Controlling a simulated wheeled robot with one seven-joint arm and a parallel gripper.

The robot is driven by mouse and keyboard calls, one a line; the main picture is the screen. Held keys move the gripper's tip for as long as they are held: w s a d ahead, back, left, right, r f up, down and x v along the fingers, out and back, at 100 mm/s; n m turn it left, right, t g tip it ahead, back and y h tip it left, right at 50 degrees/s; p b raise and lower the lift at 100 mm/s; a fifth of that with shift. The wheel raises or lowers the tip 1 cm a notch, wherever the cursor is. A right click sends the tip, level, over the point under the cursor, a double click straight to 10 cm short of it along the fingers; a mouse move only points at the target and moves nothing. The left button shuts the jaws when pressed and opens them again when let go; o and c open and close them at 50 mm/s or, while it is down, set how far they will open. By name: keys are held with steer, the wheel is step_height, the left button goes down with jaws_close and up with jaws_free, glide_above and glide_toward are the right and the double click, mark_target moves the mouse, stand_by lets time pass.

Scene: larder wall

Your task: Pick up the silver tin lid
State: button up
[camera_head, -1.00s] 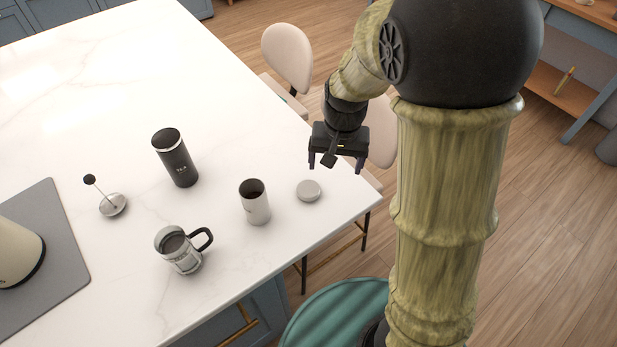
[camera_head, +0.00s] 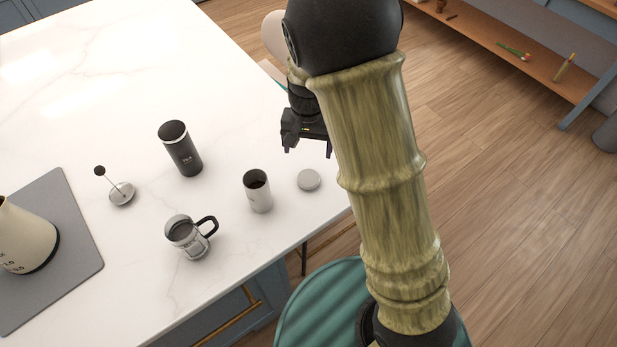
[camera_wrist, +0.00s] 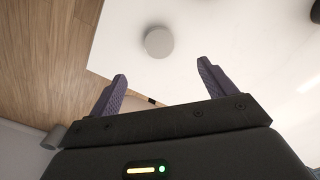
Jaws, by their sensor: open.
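The silver tin lid (camera_head: 308,180) is a small round pale grey disc lying flat on the white counter, near its right edge. It also shows in the wrist view (camera_wrist: 159,41), beyond my fingertips and roughly between their lines. My gripper (camera_head: 308,150) is above the counter, up and behind the lid in the head view, partly hidden by my arm. In the wrist view its two purple fingers (camera_wrist: 162,70) are spread apart with nothing between them.
A glass press mug (camera_head: 190,238), a dark tumbler (camera_head: 181,148), a plunger (camera_head: 121,193) and a kettle (camera_head: 25,238) on a grey mat (camera_head: 75,262) are further left. A teal round seat (camera_head: 310,310) is below the counter edge.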

glide_above(308, 177)
step_height(308, 177, down, 7)
steer(key=shift+s+f+p, duration=0.15)
steer(key=shift+f+p, duration=0.05)
steer(key=shift+p, duration=0.25)
steer(key=shift+f+p, duration=0.8)
steer(key=shift+f, duration=1.8)
steer(key=shift+c, duration=0.2)
steer(key=c, duration=1)
